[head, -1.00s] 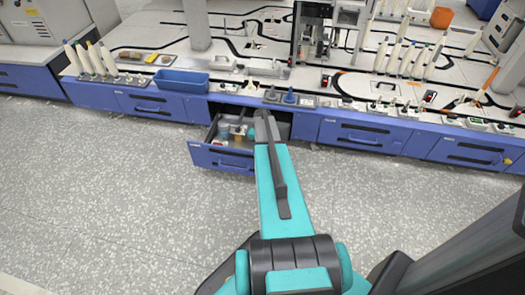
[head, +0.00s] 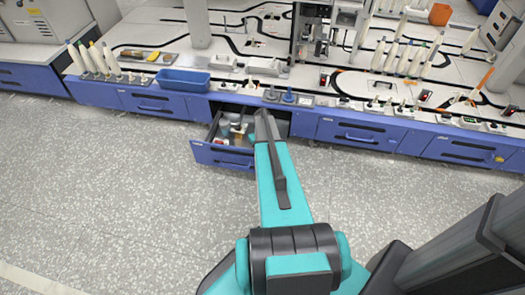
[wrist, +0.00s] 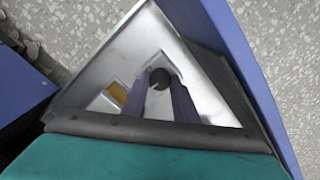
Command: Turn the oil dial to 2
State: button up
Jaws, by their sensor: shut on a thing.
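In the wrist view my gripper (wrist: 158,84) has its two purple-grey fingers closed on a small dark round knob (wrist: 160,76). Most of the knob's surroundings are hidden, and I cannot read any numbers or pointer on it. A pale grey, wedge-shaped interior frames the fingers, with a small tan item (wrist: 117,93) at the left. In the head view my arm reaches over the open blue drawer (head: 222,156) below the bench, and my gripper is hidden behind the arm's end. I cannot make out the oil dial's scale in either view.
The drawer holds jars and boxes. The speckled floor (head: 120,200) in front is clear.

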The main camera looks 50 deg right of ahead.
jog(key=shift+n, duration=0.4)
jog(key=o, duration=1.1)
jog(key=shift+c, duration=0.2)
notch_tip(320, 180, up, 14)
jog(key=p, duration=0.2)
jog(key=shift+f, duration=0.1)
jog(key=w+a+r+n, duration=0.1)
jog(key=w+a+r, duration=0.1)
jog(key=a, duration=0.9)
jog(key=w+a+r, duration=0.2)
jog(key=w+a, duration=0.1)
jog(key=a, duration=0.8)
jog(key=s+a+r+n, duration=0.1)
jog(key=s+a+r, duration=0.1)
jog(key=a, duration=1)
jog(key=s+a+r+n, duration=0.1)
jog(key=s+a+r, duration=0.15)
jog(key=a, duration=0.85)
jog(key=s+f+g+p, duration=0.2)
jog(key=s+g+p, duration=0.3)
jog(key=s+p, duration=1.2)
jog(key=shift+s+a+p, duration=0.35)
jog(key=shift+s, duration=3.95)
